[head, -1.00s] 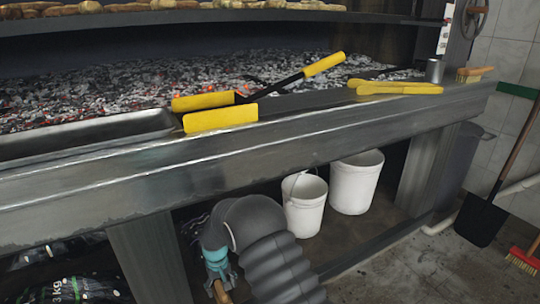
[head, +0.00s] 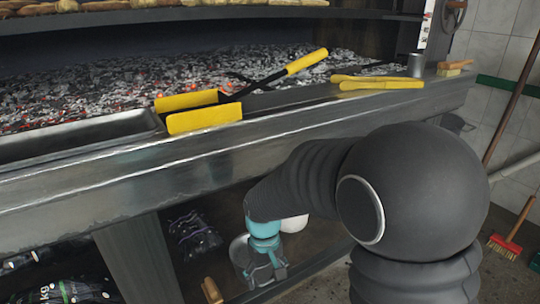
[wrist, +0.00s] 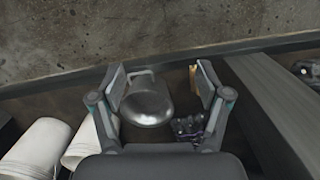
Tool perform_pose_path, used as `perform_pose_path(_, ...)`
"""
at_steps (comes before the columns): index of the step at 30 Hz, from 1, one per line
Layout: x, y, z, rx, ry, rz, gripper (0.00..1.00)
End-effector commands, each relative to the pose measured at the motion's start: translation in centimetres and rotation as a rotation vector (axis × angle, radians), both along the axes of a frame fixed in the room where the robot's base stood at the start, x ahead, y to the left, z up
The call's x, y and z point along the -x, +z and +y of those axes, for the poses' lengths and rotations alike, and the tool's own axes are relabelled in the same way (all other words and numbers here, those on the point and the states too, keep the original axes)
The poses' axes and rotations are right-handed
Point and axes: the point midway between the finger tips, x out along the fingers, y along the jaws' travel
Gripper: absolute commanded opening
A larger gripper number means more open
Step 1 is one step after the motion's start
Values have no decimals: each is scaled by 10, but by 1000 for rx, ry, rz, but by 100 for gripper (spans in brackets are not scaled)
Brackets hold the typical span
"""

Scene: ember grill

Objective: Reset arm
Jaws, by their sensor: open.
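My gripper (head: 265,272) points down below the grill's front ledge, in front of the lower shelf space. In the wrist view my gripper (wrist: 162,88) is open, with its two fingers spread apart. A round shiny metal object (wrist: 148,104) with a small handle shows between the fingers, apparently lower down. I cannot tell whether it touches them. My dark arm covers much of the right front in the head view.
The steel ledge (head: 300,128) runs above my gripper. Yellow-handled tools (head: 205,121) lie on it beside a metal tray (head: 80,135) and glowing coals (head: 120,95). White buckets (wrist: 45,150) stand at left in the wrist view. Dark bags (head: 195,237) lie below.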

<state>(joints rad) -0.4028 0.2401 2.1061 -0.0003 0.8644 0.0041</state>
Motion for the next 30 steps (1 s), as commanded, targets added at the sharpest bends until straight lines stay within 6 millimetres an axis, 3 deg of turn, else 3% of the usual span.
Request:
perform_pose_path(3, 19, 33, -26, -16, -39, -41, 76)
perform_pose_path(9, 52, 75, -64, -41, -103, -110, 76)
perform_pose_path(24, 134, 150, -137, -96, -277, -361, 76)
perform_pose_path(30, 150, 180, -155, -112, -341, -490, 76)
